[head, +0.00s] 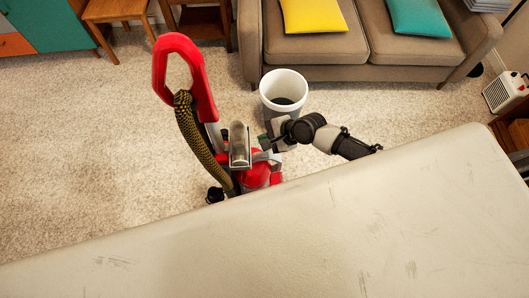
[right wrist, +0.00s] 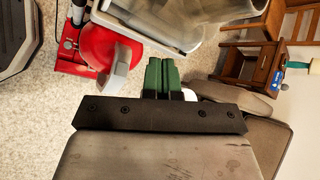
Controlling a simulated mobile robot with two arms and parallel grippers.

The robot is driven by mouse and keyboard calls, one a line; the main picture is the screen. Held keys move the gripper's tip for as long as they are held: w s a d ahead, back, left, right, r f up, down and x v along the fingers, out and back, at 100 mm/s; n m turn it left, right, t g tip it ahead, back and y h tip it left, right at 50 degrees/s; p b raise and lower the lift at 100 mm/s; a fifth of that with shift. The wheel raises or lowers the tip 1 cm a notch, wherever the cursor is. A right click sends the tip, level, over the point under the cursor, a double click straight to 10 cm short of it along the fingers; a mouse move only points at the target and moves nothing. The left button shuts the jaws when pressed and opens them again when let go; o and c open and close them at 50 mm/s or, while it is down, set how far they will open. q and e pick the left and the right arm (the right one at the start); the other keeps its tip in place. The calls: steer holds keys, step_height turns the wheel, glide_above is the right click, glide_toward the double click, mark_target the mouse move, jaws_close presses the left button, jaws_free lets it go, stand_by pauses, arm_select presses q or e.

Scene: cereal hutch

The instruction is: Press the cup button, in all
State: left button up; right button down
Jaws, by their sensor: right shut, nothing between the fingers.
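A red upright vacuum cleaner (head: 258,174) with a looped red handle and a ribbed hose stands on the carpet. Its clear, grey-rimmed dust cup (head: 239,146) faces up at the front. My right gripper (head: 265,141) is just right of the dust cup, shut and empty. In the right wrist view, its green fingers (right wrist: 162,66) are together, just below the cup's grey rim (right wrist: 190,46). The red body (right wrist: 100,47) with a rounded grey part (right wrist: 118,74) is left of the fingers. I cannot make out the cup button or any contact. My left gripper is out of view.
A white-rimmed grey bin (head: 284,88) stands right behind my right gripper. A brown sofa (head: 365,62) with cushions is at the back. A wooden chair (head: 117,10) is at the upper left. Carpet left of the vacuum is clear.

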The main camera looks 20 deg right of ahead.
steer(key=shift+f, duration=0.15)
steer(key=b, duration=0.8)
glide_above(265, 156)
step_height(265, 156, down, 8)
steer(key=shift+w+r, duration=0.1)
steer(key=shift+r, duration=0.15)
steer(key=shift+f, duration=0.55)
steer(key=shift+f, duration=0.1)
stand_by(0.7)
steer(key=shift+f+b, duration=0.3)
steer(key=shift+f, duration=0.5)
stand_by(0.7)
steer(key=shift+r, duration=0.1)
steer(key=shift+r+p, duration=0.85)
